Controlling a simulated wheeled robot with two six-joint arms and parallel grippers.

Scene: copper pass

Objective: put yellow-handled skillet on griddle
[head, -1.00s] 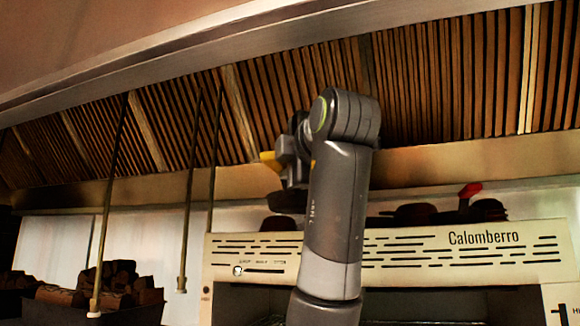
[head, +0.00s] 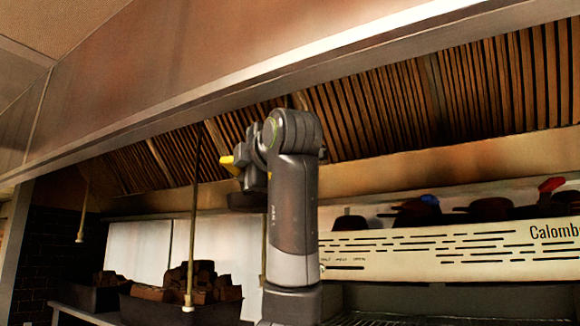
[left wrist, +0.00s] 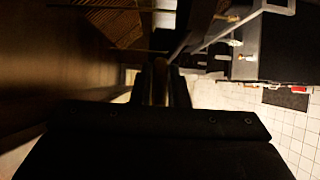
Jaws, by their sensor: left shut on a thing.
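My left gripper (head: 241,165) is raised in front of the hood and is shut on the yellow-handled skillet. The skillet's yellow handle (head: 229,162) sticks out on the left of the jaws, and its dark pan (head: 246,202) hangs below, partly hidden by my arm. In the left wrist view the two dark fingers (left wrist: 166,86) show close together, and the skillet is too dark to make out. I cannot pick out the griddle for sure in either view. My right gripper is not in view.
A cream Calomberro unit (head: 470,242) stands at the right, with dark pans (head: 490,207) on top, including ones with blue (head: 430,200) and red (head: 551,184) handles. A dark bin of wood (head: 190,308) stands left of my arm. Thin rods hang from the hood (head: 300,60).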

